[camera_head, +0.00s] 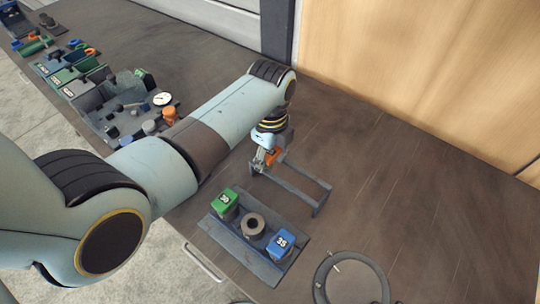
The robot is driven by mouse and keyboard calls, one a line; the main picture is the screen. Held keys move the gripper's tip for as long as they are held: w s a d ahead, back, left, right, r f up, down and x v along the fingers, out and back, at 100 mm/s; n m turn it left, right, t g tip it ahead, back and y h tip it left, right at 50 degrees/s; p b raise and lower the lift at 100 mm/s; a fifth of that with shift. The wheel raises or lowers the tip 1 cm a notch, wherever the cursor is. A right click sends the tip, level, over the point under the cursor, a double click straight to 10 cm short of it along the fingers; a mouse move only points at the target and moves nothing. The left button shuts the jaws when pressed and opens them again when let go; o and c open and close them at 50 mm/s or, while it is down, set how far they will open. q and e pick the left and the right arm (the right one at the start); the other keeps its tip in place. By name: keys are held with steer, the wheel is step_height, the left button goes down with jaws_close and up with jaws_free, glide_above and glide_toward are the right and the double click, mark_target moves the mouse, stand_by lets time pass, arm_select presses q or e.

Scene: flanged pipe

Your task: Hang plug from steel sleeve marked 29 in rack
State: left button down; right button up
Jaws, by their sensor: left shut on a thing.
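My left gripper (265,154) is shut on an orange plug (272,157), held at the left end of a grey rack (301,187), which is a low frame with a bar. The picture is too small to tell whether the plug touches the rack. A steel sleeve (252,224) stands in the middle of a dark grey base (224,234), with its dark bore open at the top. Its marking cannot be read. My right gripper is not in view.
A grey ring (325,275) lies at the table's front right. A grey tray (95,108) with several parts, including an orange-topped piece (169,113), is at the left. A white dial (162,99) is there too. The brown table right of the rack is clear.

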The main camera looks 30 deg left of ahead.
arm_select(q)
steer(key=shift+s+f, duration=0.1)
steer(key=shift+f, duration=0.25)
stand_by(0.4)
steer(key=shift+s+f+b, duration=0.15)
steer(key=shift+f+b, duration=0.05)
steer(key=shift+b, duration=0.1)
steer(key=shift+f, duration=0.4)
steer(key=shift+s+d+f, duration=0.1)
steer(key=shift+s, duration=0.1)
steer(key=c, duration=0.9)
jaws_free()
steer(key=shift+w+f, duration=0.1)
steer(key=shift+w, duration=0.05)
steer(key=shift+c, duration=0.2)
steer(key=o, duration=0.4)
steer(key=shift+w, duration=0.1)
